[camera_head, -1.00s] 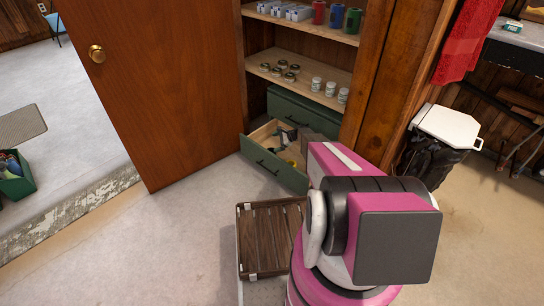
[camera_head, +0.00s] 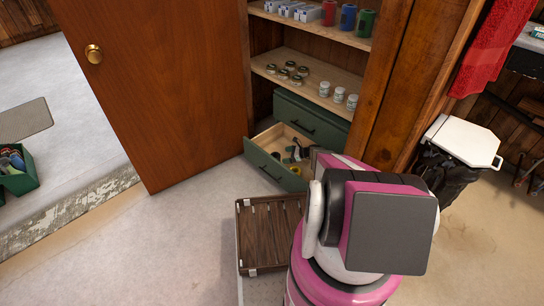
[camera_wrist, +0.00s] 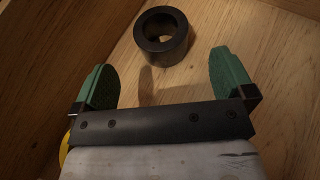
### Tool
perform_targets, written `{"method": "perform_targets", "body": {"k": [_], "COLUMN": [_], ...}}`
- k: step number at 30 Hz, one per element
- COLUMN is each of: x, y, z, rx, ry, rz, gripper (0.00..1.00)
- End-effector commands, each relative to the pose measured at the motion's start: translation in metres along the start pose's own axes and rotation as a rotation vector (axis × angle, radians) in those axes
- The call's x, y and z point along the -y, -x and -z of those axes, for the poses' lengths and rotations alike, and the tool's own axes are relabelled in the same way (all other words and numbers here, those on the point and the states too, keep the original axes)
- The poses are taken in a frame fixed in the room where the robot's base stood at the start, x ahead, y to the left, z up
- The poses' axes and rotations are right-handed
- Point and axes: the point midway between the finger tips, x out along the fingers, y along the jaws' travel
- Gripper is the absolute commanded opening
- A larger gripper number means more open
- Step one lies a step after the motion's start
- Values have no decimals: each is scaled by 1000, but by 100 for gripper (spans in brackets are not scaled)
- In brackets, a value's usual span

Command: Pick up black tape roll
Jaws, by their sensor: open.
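The black tape roll (camera_wrist: 165,53) lies on the wooden floor of the open drawer in the wrist view, its round hole facing up. My gripper (camera_wrist: 162,62) is open, with one green fingertip to the left of the roll and one to the right, both lower in the picture. Nothing is between the fingers, and the roll is not touched. In the head view the open green-fronted drawer (camera_head: 268,168) holds small dark items and something yellow, partly hidden by my arm. I cannot pick out the roll there for certain.
Wooden drawer walls rise close around my gripper. A yellow item (camera_wrist: 65,148) shows at the wrist view's left edge. A shut green drawer (camera_head: 310,120) sits behind the open one, below shelves with jars (camera_head: 325,89). A brown door (camera_head: 150,90) stands left. A white-lidded bin (camera_head: 465,138) is right.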

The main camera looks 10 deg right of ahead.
Motion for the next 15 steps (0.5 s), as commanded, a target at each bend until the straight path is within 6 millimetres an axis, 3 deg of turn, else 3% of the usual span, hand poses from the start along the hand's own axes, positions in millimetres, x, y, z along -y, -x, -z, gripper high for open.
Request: {"method": "perform_targets", "body": {"k": [10,15], "x": [0,0], "y": [-17,-39], "z": [2,2], "rx": [6,5], "ry": [-10,-9], "rz": [-2,-2], "gripper": [100,100]}}
